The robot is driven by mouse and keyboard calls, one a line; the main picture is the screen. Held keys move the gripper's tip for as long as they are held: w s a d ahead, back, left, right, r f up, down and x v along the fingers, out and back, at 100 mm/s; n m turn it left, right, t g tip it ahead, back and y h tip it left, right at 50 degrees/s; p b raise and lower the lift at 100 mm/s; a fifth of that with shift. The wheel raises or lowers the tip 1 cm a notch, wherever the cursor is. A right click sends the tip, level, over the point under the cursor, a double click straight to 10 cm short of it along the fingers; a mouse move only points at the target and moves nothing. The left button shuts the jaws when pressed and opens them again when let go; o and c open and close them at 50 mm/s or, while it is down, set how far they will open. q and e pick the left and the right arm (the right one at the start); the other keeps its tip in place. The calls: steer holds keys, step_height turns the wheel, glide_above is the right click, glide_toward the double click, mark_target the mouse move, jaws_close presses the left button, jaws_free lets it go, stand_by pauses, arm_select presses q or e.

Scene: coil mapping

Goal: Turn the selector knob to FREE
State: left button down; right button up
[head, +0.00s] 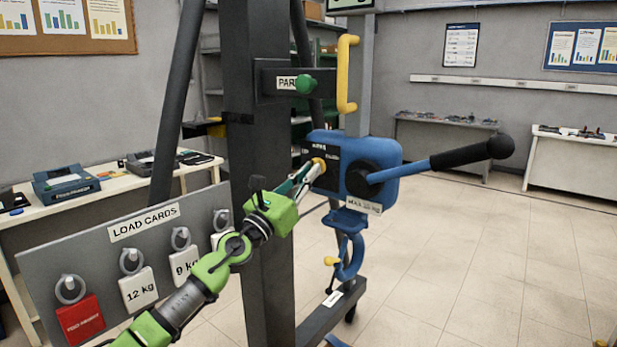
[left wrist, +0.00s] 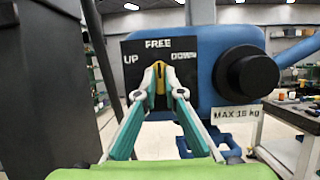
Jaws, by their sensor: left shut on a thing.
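The yellow selector knob (head: 319,163) is on the black label plate of the blue hoist body (head: 400,191). In the left wrist view the knob (left wrist: 159,75) stands upright between my fingertips, below the word FREE. UP is to its left and DOWN to its right. My left gripper (head: 314,171) reaches in from the left and is shut on the knob; its fingertips (left wrist: 160,90) touch both sides and hide the knob's lower part. My right gripper is not in view.
A lever with a black grip (head: 460,156) sticks out right from the hoist. A dark post (head: 255,80) stands left of it, with a green knob (head: 306,84). A blue hook (head: 350,257) hangs below. A load-card board (head: 125,255) stands at lower left. Floor at right is clear.

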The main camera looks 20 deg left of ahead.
arm_select(q)
steer(key=c, duration=2.1)
jaws_free()
steer(key=shift+c, duration=0.2)
steer(key=v, duration=1.2)
steer(key=shift+w+f, duration=0.1)
steer(key=shift+f, duration=0.1)
